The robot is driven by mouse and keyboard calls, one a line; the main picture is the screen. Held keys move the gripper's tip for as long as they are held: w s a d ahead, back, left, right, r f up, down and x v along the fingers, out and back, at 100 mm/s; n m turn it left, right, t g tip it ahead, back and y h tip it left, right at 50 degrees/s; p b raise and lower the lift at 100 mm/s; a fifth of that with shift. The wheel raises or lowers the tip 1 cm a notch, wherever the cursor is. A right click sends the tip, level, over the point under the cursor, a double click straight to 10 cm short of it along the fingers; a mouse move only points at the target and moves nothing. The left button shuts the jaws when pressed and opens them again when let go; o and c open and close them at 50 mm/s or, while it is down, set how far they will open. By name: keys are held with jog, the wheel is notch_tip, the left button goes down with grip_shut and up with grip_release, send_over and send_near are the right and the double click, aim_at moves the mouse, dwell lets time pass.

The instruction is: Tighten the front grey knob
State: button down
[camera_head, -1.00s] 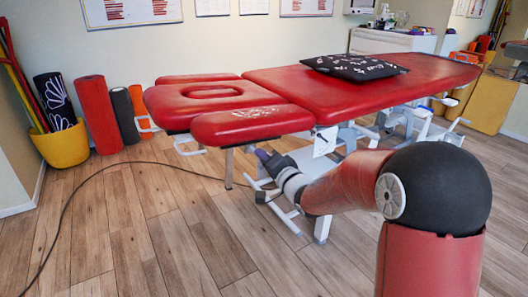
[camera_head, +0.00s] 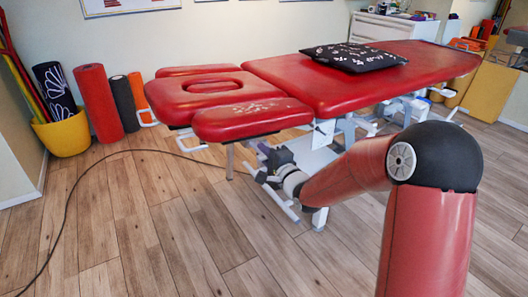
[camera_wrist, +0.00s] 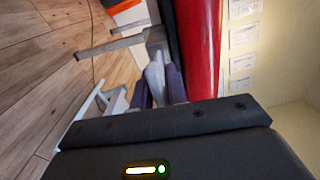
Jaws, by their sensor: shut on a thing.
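The red treatment table (camera_head: 330,82) stands across the middle of the head view. My gripper (camera_head: 268,157) reaches under the edge of its head-end section, next to the white frame. In the wrist view, the purple fingers of my gripper (camera_wrist: 160,88) close from both sides on a light grey piece, the grey knob (camera_wrist: 154,74). Its outline is mostly covered by the fingers. In the head view the knob is too small and hidden to make out. The red padding runs close beside the fingers in the wrist view.
A black patterned cushion (camera_head: 354,57) lies on the table. White legs and bars (camera_head: 320,218) stand close to my wrist. A dark cable (camera_head: 68,212) crosses the wooden floor. A yellow bucket (camera_head: 63,134) and upright rolls (camera_head: 99,103) stand at the left wall.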

dwell(0.4)
jog(key=c, duration=1.4)
grip_release()
jog(key=shift+c, duration=0.2)
jog(key=v, duration=0.7)
jog(key=shift+s+d, duration=0.25)
jog(key=shift+s, duration=0.1)
